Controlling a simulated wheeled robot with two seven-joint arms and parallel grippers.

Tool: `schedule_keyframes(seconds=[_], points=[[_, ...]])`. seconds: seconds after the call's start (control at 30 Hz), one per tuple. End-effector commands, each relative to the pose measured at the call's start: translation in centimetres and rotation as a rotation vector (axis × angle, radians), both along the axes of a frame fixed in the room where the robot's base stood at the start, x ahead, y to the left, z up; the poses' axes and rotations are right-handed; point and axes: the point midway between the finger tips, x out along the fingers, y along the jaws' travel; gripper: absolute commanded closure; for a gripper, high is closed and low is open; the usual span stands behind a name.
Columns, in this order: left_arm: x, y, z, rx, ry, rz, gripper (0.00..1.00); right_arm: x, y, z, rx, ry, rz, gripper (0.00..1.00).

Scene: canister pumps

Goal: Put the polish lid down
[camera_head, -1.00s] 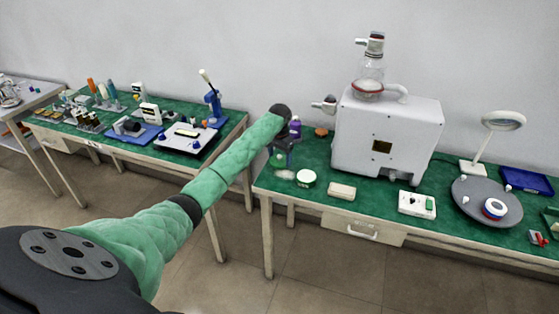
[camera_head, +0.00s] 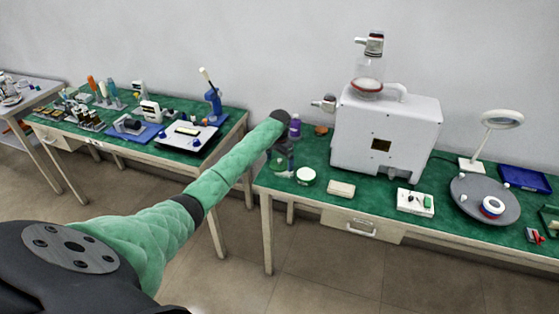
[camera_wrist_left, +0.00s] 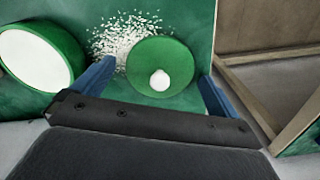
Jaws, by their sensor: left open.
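The polish lid (camera_wrist_left: 175,58), a green disc with a white knob, shows in the left wrist view near the bench edge. It looks to lie on the green mat, knob toward the camera. My left gripper (camera_wrist_left: 153,85) is open, its blue fingers on either side of the lid with gaps. In the head view the left gripper (camera_head: 283,165) is at the left end of the right bench, and the lid is hard to make out there. The open polish pot (camera_wrist_left: 38,58), green with white contents, stands left of the lid; it also shows in the head view (camera_head: 306,175). My right gripper is not in view.
White specks (camera_wrist_left: 125,35) lie on the mat beside the lid. A purple bottle (camera_head: 295,126) stands behind the gripper. A pale block (camera_head: 341,190) and a large white machine (camera_head: 385,135) are to the right. A gap separates the two benches.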

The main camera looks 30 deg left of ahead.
Motion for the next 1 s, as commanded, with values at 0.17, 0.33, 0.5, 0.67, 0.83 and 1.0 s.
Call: schedule_keyframes(seconds=[0.17, 0.33, 0.5, 0.67, 0.83, 1.0], points=[[0.0, 0.0, 0.3, 0.0, -0.001, 0.0, 0.02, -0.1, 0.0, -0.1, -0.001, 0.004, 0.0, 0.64], [0.1, 0.1, 1.9, 0.002, -0.003, 0.0, 0.02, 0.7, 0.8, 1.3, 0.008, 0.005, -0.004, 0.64], [0.1, 0.1, 4.7, 0.002, -0.003, 0.0, 0.02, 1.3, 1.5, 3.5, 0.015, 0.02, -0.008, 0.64], [0.1, 0.0, 7.7, 0.0, -0.004, -0.001, 0.02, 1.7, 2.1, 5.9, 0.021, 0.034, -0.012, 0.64], [0.1, 0.0, 10.3, 0.002, -0.003, 0.0, 0.02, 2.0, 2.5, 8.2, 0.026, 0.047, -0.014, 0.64], [0.1, 0.0, 11.8, 0.0, -0.001, 0.0, 0.02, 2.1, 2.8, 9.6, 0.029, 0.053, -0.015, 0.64]])
